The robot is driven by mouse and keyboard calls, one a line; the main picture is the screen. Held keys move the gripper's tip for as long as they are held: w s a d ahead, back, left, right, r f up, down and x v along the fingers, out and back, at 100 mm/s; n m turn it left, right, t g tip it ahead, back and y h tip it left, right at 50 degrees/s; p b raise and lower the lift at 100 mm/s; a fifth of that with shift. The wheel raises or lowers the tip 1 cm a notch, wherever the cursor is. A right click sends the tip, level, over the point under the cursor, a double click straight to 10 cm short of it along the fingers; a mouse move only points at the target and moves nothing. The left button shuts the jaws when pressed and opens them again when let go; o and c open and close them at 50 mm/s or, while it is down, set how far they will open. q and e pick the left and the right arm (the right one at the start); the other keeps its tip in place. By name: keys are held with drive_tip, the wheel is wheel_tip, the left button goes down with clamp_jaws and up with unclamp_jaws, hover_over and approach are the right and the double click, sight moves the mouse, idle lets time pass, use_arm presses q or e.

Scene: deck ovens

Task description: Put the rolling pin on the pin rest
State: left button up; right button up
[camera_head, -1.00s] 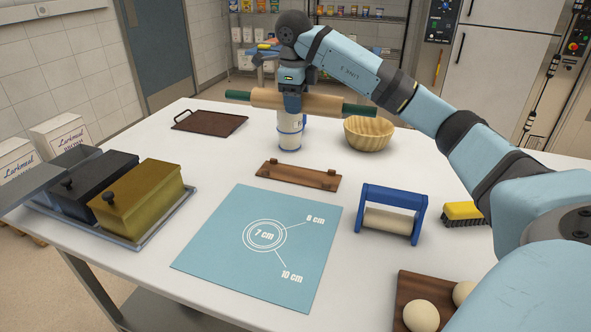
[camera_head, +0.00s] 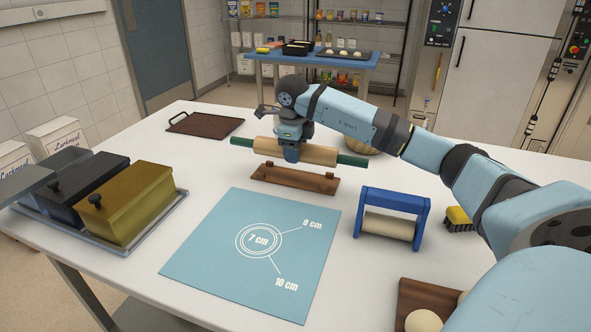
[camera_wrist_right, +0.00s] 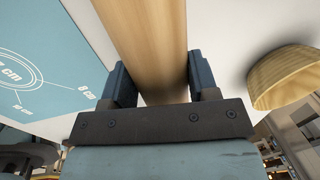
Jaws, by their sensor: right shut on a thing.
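The wooden rolling pin with green handles (camera_head: 318,155) is held level by my right gripper (camera_head: 291,156), which is shut around its barrel. The right wrist view shows the barrel (camera_wrist_right: 150,45) between the two fingers (camera_wrist_right: 158,85). The pin rest (camera_head: 294,181), a dark brown wooden board with a raised block near each end, lies on the table. The pin is above and slightly behind the rest in the head view, roughly in line with it, and apart from it. My left gripper is not in view.
A blue mat (camera_head: 215,255) lies in front of the rest. A blue-framed roller (camera_head: 390,224) stands to the right. Lidded tins (camera_head: 125,205) are at left, a brown tray (camera_head: 205,124) behind. A wooden bowl (camera_wrist_right: 285,80) is partly hidden behind my right arm in the head view.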

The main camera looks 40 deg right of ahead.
sight(296, 178)
drive_tip(key=shift+f+b, duration=0.3)
drive_tip(key=shift+f, duration=2.5)
drive_tip(key=shift+r, duration=0.1)
drive_tip(key=o, duration=0.8)
drive_tip(key=shift+f, duration=0.25)
drive_tip(key=o, duration=0.4)
